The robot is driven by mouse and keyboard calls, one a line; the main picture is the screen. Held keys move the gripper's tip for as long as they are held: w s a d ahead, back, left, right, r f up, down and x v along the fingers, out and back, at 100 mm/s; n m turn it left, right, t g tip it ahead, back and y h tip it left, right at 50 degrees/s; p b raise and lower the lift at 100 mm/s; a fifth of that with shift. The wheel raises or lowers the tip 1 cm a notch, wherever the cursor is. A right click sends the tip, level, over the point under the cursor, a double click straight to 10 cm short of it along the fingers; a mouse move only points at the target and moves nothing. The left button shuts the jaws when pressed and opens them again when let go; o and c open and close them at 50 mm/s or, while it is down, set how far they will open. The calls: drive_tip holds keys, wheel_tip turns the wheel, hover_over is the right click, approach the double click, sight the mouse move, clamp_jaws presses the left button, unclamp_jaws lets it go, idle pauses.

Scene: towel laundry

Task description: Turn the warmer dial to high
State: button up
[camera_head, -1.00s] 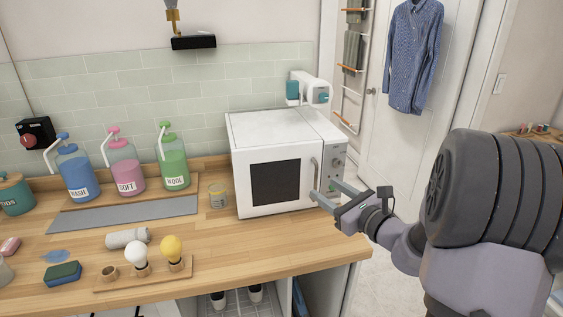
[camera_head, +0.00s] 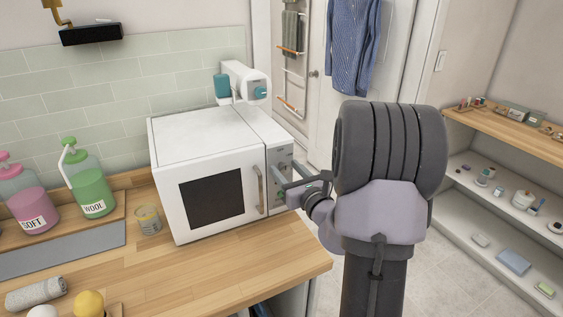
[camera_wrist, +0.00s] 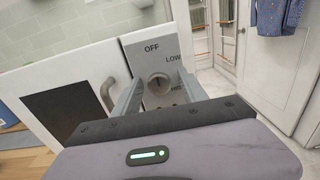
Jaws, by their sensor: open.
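The warmer (camera_head: 205,133) is a white box with a dark window on the wooden counter. Its control panel (camera_wrist: 152,50) faces my gripper. The round warmer dial (camera_wrist: 160,84) shows in the wrist view, with OFF printed above it and LOW at upper right. A third label at the right is partly hidden by a finger. The dial's dark mark looks roughly upright, towards OFF. My gripper (camera_wrist: 157,86) is open and empty, with one finger to each side of the dial in that view. Contact cannot be told. In the head view my gripper (camera_head: 287,176) is at the panel.
The warmer's door handle (camera_head: 259,190) is just left of the panel. A teal-and-white device (camera_head: 243,82) is behind the warmer. A small jar (camera_head: 148,220) and soap bottles (camera_head: 91,187) stand at left. Shelves (camera_head: 515,140) are at right, beyond open floor.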

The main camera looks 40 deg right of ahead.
drive_tip(key=shift+a, duration=0.1)
drive_tip(key=shift+c, duration=0.9)
clamp_jaws()
